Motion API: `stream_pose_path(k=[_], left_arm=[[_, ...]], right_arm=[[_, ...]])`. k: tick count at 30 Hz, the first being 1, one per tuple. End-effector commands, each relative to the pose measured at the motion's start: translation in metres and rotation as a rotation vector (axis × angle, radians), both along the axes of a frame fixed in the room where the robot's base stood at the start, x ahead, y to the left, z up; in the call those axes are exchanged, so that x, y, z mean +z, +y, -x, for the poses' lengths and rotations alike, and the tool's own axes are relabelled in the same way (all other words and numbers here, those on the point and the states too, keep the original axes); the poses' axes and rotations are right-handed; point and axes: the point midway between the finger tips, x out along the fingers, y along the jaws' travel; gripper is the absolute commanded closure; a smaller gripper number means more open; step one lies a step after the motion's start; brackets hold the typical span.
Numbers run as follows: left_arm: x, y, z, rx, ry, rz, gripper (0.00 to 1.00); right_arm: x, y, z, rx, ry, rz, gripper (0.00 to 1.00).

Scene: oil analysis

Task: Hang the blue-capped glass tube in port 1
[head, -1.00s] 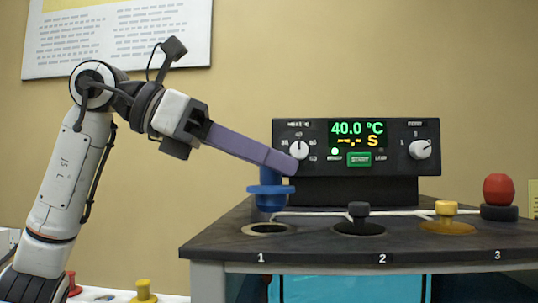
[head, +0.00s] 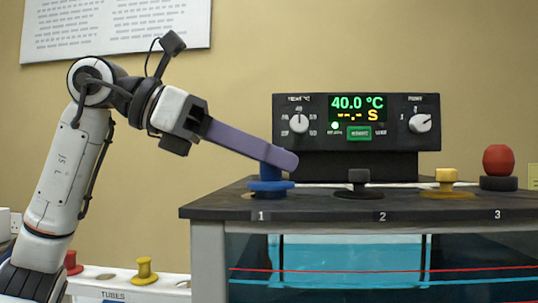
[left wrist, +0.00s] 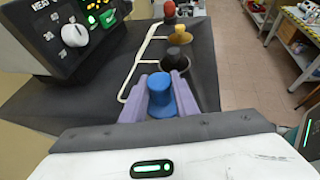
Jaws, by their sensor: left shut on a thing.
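The tube's glass below the cap is hidden. My left gripper (head: 284,160) comes in from the left, and its purple fingers are shut on the cap's knob. In the left wrist view the fingers lie on both sides of the cap. The port 1 opening is covered by the cap, and the number 1 shows on the front edge below it. My right gripper is not in view.
Ports along the dark bath top (head: 330,209) hold a black cap (head: 358,180) and a yellow cap (head: 446,180). A red knob (head: 497,160) stands at the right. The control box (head: 300,160) stands behind. A white tube rack (head: 112,284) with red and yellow caps is lower left.

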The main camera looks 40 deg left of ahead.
Motion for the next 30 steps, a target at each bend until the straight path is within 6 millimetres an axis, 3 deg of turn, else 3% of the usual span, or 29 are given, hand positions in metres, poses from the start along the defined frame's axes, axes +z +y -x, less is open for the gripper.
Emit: stream_pose_path(k=[22, 23, 24, 26, 30], left_arm=[[-0.0079, 0.0013, 0.0017, 0.0, -0.001, 0.001, 1.0], [-0.0079, 0.0013, 0.0017, 0.0, -0.001, 0.001, 0.7], [-0.0079, 0.0013, 0.0017, 0.0, -0.001, 0.001, 0.63], [-0.0079, 0.0013, 0.0017, 0.0, -0.001, 0.001, 0.53], [-0.008, 0.0015, 0.0017, 0.0, -0.001, 0.001, 0.51]], right_arm=[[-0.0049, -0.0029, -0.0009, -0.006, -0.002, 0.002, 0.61], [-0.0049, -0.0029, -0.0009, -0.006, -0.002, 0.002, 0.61], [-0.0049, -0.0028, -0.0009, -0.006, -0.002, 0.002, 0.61], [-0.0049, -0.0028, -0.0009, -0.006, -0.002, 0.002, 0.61], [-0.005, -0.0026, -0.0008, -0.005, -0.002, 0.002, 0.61]])
